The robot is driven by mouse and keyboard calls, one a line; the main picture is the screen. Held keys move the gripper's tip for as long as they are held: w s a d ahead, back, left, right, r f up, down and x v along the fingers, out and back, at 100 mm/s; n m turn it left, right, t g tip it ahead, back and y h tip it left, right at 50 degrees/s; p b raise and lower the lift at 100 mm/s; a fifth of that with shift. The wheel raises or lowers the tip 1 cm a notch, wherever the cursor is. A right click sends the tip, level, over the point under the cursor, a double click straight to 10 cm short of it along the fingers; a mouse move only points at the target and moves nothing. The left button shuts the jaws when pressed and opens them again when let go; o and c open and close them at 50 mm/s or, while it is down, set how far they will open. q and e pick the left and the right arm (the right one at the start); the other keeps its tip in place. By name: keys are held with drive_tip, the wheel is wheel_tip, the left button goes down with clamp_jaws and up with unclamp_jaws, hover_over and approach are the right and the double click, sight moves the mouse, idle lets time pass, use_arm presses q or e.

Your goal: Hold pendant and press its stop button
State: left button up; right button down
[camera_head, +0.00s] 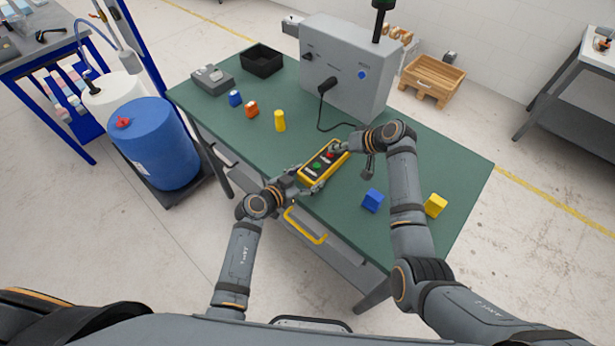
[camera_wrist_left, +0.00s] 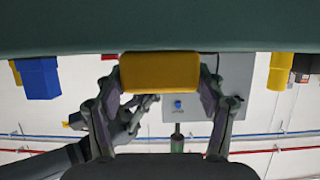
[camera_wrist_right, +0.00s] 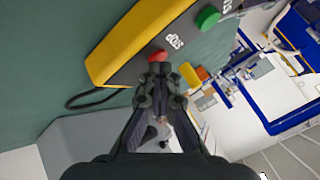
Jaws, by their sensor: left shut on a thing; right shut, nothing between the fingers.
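The yellow pendant (camera_head: 315,176) with a dark face is held above the green table near its front edge. My left gripper (camera_head: 308,184) is shut on its near end; in the left wrist view the yellow end (camera_wrist_left: 160,72) sits between both fingers. My right gripper (camera_head: 338,149) is shut and empty at the far end of the pendant. In the right wrist view its closed fingertips (camera_wrist_right: 160,76) are right at the red stop button (camera_wrist_right: 158,56), beside the STOP lettering; I cannot tell whether they touch or press it. A green button (camera_wrist_right: 207,16) is farther along the face.
A grey control box (camera_head: 340,80) stands at the table's back, with a black cable in front. A blue block (camera_head: 373,200) and yellow block (camera_head: 435,205) lie near my right arm. A yellow cylinder (camera_head: 280,121), small blocks and a black bin (camera_head: 262,61) are at left.

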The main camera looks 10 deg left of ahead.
drive_tip(key=shift+r, duration=3.05)
use_arm(q)
drive_tip(key=o, duration=1.8)
